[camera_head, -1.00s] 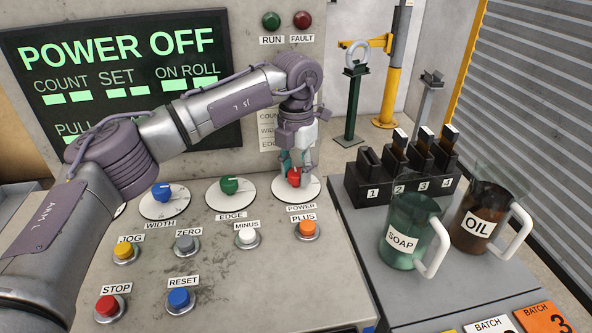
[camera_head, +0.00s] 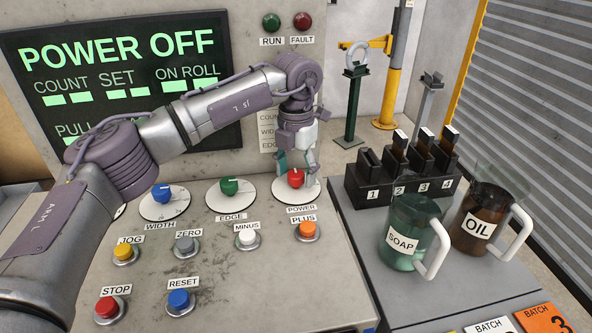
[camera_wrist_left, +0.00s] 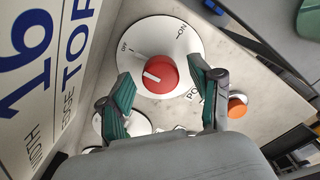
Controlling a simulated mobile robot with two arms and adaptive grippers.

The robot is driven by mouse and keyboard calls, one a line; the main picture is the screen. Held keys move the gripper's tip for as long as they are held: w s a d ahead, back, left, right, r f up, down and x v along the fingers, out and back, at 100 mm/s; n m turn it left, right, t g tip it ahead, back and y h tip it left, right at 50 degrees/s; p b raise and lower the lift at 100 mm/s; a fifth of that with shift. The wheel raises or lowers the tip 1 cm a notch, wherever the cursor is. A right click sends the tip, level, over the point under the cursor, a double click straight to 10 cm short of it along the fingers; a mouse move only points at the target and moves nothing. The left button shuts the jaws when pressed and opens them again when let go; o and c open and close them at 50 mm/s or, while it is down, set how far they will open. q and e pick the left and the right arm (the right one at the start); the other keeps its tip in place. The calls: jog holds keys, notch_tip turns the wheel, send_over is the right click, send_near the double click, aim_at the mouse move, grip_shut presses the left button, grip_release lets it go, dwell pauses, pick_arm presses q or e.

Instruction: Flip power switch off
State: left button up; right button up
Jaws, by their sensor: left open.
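The power switch is a red knob (camera_head: 295,179) on a white round dial at the right of the sloped control panel. In the left wrist view, the red knob (camera_wrist_left: 166,82) sits on its dial (camera_wrist_left: 190,28), marked OFF and ON. Its white mark points towards the OFF side. My left gripper (camera_head: 297,165) is just above the knob, its fingers spread to either side and apart from it. The wrist view shows the open fingers with the knob between and beyond them. The display (camera_head: 110,60) reads POWER OFF. My right gripper is not in view.
A blue knob (camera_head: 161,194) and a green knob (camera_head: 229,186) stand left of the power knob, with several push buttons below, including an orange one (camera_head: 307,229). To the right are a soap pitcher (camera_head: 407,225), an oil pitcher (camera_head: 484,222) and a black numbered rack (camera_head: 365,187).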

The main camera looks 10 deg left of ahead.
aim_at(296, 173)
pick_arm(q)
notch_tip(296, 173, up, 12)
dwell(0.5)
